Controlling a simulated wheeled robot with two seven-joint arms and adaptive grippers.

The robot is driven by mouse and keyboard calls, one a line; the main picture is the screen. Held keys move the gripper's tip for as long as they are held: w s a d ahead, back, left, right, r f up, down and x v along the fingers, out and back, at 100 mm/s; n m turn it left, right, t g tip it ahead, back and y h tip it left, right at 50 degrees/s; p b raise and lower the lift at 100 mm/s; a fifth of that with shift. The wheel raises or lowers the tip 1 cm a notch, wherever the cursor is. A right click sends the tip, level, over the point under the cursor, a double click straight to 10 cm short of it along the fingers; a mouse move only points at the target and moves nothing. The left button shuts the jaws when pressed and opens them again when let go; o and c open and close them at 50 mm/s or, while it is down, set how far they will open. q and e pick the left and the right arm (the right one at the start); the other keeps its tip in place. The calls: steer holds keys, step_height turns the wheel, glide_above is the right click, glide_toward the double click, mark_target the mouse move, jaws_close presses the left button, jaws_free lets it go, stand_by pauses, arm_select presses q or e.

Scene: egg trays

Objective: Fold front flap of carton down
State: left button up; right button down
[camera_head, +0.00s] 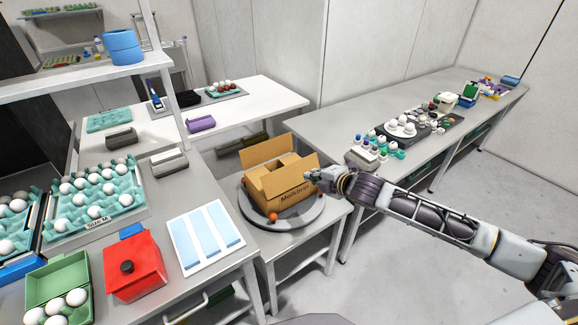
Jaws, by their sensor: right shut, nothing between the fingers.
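The open brown carton (291,198) stands on a round grey turntable (309,217) on a low table at the centre of the head view. My right gripper (311,177) is shut and empty at the carton's right side, close to the top edge. I cannot tell whether its fingertips touch the cardboard. My left gripper is not in view.
Small orange balls (273,217) lie by the carton on the turntable. The left table holds egg trays (137,205), a red box (150,262), a green egg box (45,287) and a blue-and-white panel (204,238). A crowded grey table (374,112) stands behind my right arm.

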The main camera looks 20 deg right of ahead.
steer(key=shift+s+r, duration=0.1)
steer(key=shift+s, duration=0.05)
steer(key=shift+w+a, duration=0.1)
steer(key=shift+w, duration=0.2)
glide_toward(288, 167)
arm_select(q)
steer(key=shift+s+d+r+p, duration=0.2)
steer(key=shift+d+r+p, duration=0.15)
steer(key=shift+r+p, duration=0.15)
arm_select(e)
steer(key=shift+x, duration=3.55)
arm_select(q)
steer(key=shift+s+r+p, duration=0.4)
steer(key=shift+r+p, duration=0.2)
arm_select(e)
steer(key=shift+w+a+g, duration=0.25)
steer(key=shift+w+g, duration=0.05)
steer(key=shift+g, duration=0.2)
